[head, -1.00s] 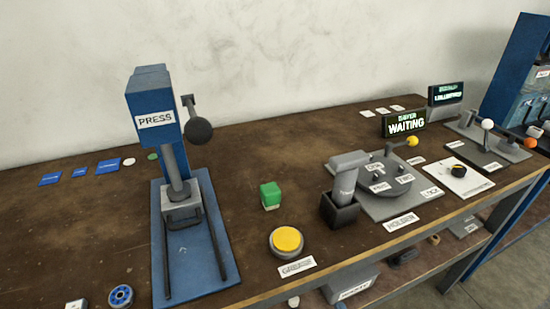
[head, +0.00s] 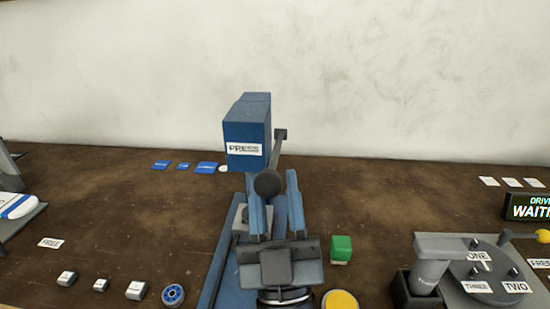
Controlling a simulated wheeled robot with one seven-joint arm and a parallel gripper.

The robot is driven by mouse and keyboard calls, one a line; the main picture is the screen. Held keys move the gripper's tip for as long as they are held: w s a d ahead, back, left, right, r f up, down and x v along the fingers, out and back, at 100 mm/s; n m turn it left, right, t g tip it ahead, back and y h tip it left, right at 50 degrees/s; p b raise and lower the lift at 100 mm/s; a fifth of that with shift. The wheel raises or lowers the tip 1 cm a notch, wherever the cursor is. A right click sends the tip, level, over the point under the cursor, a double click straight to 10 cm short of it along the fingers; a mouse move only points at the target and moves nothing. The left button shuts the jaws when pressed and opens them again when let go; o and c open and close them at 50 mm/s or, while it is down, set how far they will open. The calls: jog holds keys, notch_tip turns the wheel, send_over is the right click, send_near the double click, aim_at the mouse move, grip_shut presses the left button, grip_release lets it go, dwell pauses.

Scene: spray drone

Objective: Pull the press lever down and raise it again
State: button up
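The blue press (head: 246,122), with a white PRESS label, stands upright on the bench at the middle of the head view. Its dark lever (head: 278,150) is on the press's right side and ends in a round dark knob (head: 267,183). My gripper (head: 274,186) points toward the press, its two blue fingers apart. The knob appears between the fingertips in the picture; whether they touch it or sit in front of it cannot be told. My gripper hides the lower press and much of its blue base (head: 217,272).
A green block (head: 341,248) and a yellow button (head: 340,300) are close on the right. A grey holder (head: 425,290) and turntable (head: 488,270) stand farther right. Small grey blocks and a blue-rimmed wheel (head: 173,295) lie left. Bare bench (head: 110,205) is at back left.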

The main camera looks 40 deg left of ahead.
aim_at(273, 163)
jog(key=shift+p+x, duration=0.4)
jog(key=shift+x, duration=1.45)
jog(key=shift+c, duration=0.5)
grip_shut()
